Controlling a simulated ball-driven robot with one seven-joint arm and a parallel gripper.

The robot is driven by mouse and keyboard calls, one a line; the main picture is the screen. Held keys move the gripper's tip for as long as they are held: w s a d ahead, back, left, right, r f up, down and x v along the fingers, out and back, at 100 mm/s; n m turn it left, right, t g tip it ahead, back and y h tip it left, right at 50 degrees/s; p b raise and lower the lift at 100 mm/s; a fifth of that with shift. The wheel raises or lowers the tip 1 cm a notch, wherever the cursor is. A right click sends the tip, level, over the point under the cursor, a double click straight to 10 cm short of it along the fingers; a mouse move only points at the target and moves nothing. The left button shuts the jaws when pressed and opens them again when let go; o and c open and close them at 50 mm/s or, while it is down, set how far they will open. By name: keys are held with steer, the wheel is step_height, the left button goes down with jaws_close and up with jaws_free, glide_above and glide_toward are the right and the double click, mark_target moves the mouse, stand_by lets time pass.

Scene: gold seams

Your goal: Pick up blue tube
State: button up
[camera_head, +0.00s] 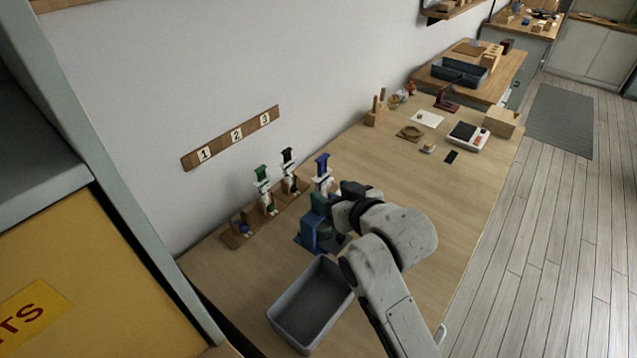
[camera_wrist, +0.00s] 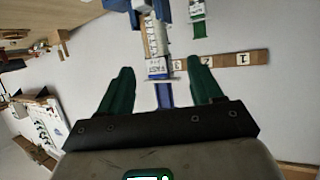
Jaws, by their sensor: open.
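The fingers are apart, with space on both sides of the tube. I cannot tell the depth between them.
A green-topped tube (camera_head: 262,175) and a black-topped tube (camera_head: 288,158) stand to the left in wooden holders. A blue stand (camera_head: 308,236) is beside my gripper. A grey bin (camera_head: 303,315) is at the front. The wooden table (camera_head: 400,205) has clear room to the right.

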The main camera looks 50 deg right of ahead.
mark_target(324, 188)
steer(key=p+x, duration=0.1)
steer(key=x, duration=0.7)
steer(key=shift+d, duration=0.15)
steer(key=shift+s, duration=0.1)
steer(key=shift+c, duration=0.3)
steer(key=c, duration=1)
